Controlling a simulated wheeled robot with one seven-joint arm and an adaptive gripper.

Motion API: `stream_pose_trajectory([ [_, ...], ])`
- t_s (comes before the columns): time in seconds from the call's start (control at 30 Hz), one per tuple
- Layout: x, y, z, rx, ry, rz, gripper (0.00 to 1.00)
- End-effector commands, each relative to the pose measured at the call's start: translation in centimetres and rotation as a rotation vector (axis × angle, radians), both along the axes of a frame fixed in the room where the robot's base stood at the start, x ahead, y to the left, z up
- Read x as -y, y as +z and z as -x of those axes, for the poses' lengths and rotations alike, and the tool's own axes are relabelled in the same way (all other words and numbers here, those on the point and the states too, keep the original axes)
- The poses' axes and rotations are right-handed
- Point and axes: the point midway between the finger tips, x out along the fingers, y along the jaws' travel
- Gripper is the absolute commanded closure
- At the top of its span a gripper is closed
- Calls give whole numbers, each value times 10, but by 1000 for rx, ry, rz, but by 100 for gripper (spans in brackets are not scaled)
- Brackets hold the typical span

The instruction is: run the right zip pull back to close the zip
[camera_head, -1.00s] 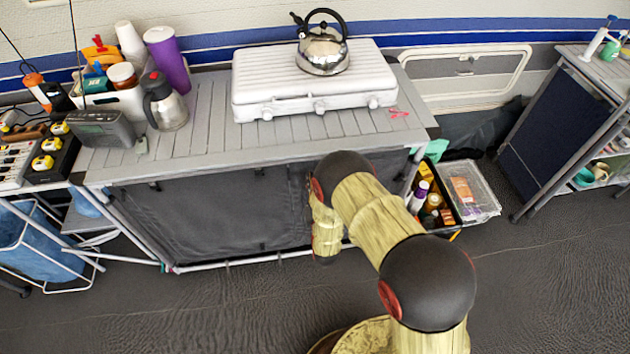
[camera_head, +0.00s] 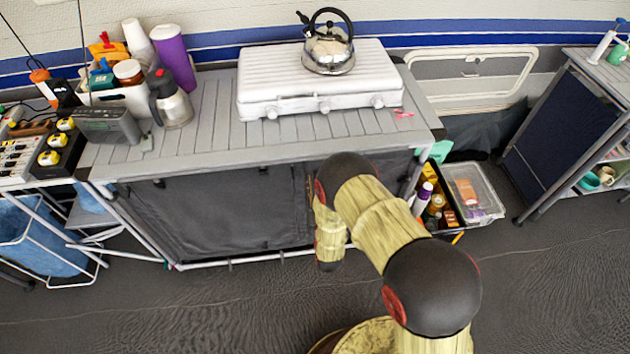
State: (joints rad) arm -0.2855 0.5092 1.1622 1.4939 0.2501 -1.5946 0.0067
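The dark fabric front (camera_head: 215,215) of the grey slatted kitchen table (camera_head: 200,130) hangs below its top. A faint upright line near the right of the fabric, beside my arm, may be a zip seam. I cannot make out the right zip pull; it is too small or hidden behind my arm. My arm reaches up, bends, and drops in front of the right part of the fabric. Its lower end shows as a dark tip, and no gripper fingers can be seen. I cannot tell whether the arm touches the fabric.
A white stove (camera_head: 320,85) with a kettle (camera_head: 328,50) stands on the table. A crate of bottles (camera_head: 437,205) and a clear bin (camera_head: 475,195) sit on the floor to the right. A blue-lined rack (camera_head: 45,235) stands left. The floor in front (camera_head: 180,310) is clear.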

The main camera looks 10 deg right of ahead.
Motion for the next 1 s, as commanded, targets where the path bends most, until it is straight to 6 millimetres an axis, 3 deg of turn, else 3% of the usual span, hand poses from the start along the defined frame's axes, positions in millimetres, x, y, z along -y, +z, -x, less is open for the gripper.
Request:
stream_pose_trajectory([
  [0.3,1,-1,65,-2,2,1,74],
  [0.5,2,0,92,-1,2,1,74],
  [1.0,6,0,100,0,-4,1,74],
])
